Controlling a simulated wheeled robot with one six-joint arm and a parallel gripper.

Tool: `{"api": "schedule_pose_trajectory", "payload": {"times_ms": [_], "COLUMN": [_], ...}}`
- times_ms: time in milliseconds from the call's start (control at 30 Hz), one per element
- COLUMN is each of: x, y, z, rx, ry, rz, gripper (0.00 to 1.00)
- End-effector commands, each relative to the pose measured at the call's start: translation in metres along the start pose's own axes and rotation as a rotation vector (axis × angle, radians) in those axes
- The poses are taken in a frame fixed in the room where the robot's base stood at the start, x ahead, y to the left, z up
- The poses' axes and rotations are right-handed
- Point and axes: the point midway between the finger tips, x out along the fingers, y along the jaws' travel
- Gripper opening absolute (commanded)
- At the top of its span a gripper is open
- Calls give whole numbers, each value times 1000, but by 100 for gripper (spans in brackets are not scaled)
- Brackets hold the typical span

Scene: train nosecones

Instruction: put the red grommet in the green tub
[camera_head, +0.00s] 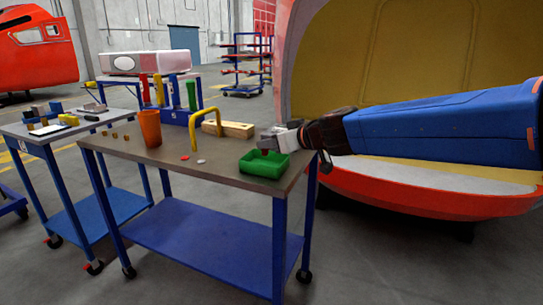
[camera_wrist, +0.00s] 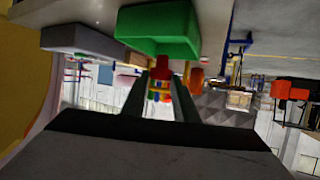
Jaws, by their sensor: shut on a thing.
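The green tub (camera_head: 265,172) stands at the right front corner of the near table. It also shows at the top of the wrist view (camera_wrist: 160,22), upside down. My gripper (camera_head: 268,150) is just above the tub's far side. In the wrist view its two dark fingers (camera_wrist: 162,76) are shut on a small red piece, which looks like the red grommet (camera_wrist: 162,68). A flat red disc (camera_head: 185,157) lies on the table left of the tub.
A pale disc (camera_head: 201,162) lies by the red one. A yellow arched handle (camera_head: 205,118), an orange cup (camera_head: 150,128) and a wooden block (camera_head: 230,129) stand on the table (camera_head: 140,150). The big nosecone (camera_head: 420,200) is close on the right.

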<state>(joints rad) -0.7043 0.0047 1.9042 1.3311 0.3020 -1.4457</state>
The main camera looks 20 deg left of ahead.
Motion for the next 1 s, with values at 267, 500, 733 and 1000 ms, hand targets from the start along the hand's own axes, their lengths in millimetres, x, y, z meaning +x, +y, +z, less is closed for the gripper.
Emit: {"api": "schedule_pose_trajectory", "payload": {"times_ms": [267, 500, 733, 1000], "x": [7, 14, 15, 16], "y": [0, 0, 0, 0], "z": [18, 35, 36, 39], "rx": [2, 0, 0, 0], "ry": [-2, -1, 0, 0], "rz": [0, 0, 1, 1], "gripper": [6, 6, 6, 36]}}
